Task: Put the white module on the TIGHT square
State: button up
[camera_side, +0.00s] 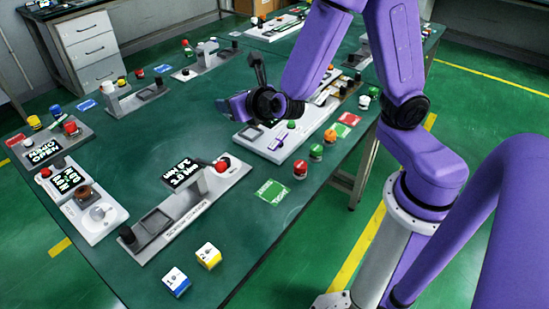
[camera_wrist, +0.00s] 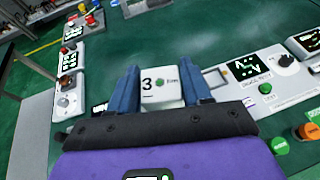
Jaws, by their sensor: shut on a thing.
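My gripper (camera_wrist: 160,72) is shut on a white module (camera_wrist: 161,90) in the wrist view. Its two blue fingers press on the left and right sides of the module. The module's face carries a black "3" and a green mark with small lettering. In the side view my gripper (camera_side: 238,104) hangs above the green table's middle, and the module cannot be made out there. No square with a readable TIGHT label shows in either view, so I cannot tell which one it is.
Two white cubes, one with blue (camera_side: 175,282) and one with yellow (camera_side: 208,256), stand at the table's front. A grey station with a screen (camera_side: 186,173) stands behind them. A green card (camera_side: 271,191) lies flat on the right. Control boxes (camera_side: 82,203) line the left edge.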

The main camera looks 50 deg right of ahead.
jog(key=d+r+h, duration=0.1)
jog(key=d+r, duration=0.2)
jog(key=d, duration=0.3)
jog(key=m+h, duration=0.1)
jog(key=m, duration=0.1)
send_over(207, 122)
jog(key=f, duration=1.4)
jog(key=s+f, duration=0.1)
jog(key=f, duration=0.6)
jog(key=shift+a+f, duration=0.1)
jog(key=shift+f, duration=0.2)
jog(key=shift+w+f, duration=0.45)
jog(key=shift+f, duration=0.05)
jog(key=shift+w+f, duration=0.1)
jog(key=shift+f, duration=1.45)
jog(key=shift+f, duration=0.1)
